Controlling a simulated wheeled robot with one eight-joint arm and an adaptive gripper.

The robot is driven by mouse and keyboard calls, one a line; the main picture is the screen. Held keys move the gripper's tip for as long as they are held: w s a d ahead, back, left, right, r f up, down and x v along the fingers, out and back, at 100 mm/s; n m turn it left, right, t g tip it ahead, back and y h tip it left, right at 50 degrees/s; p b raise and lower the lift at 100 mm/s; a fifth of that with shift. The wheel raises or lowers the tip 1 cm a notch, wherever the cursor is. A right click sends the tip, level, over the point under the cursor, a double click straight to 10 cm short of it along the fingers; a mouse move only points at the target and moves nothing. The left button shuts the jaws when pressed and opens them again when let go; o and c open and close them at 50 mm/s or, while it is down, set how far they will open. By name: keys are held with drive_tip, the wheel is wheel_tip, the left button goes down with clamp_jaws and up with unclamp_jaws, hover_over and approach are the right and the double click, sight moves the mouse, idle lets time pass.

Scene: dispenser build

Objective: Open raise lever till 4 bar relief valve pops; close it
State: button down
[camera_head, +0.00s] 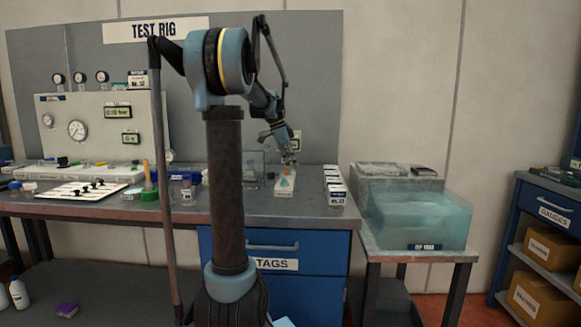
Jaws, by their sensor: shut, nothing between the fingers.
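The test rig panel (105,125) stands at the back left of the bench. It has round dials (77,130) and small digital displays (118,112) too small to read surely. A pale manifold (75,172) with several small coloured handles (63,161) lies at its foot. I cannot tell which handle is the raise lever, nor pick out the 4 bar relief valve. My gripper (289,158) is shut and empty, pointing down above a small white holder (284,188) with a teal and orange piece (285,180). It is far right of the manifold.
My column and arm hide the bench's middle. A row of white labelled boxes (335,190) stands right. A clear blue tank (420,220) is beyond the bench.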

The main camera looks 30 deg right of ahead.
drive_tip(key=v, duration=0.9)
drive_tip(key=shift+w+r, duration=0.2)
drive_tip(key=shift+r, duration=0.1)
drive_tip(key=shift+a, duration=0.1)
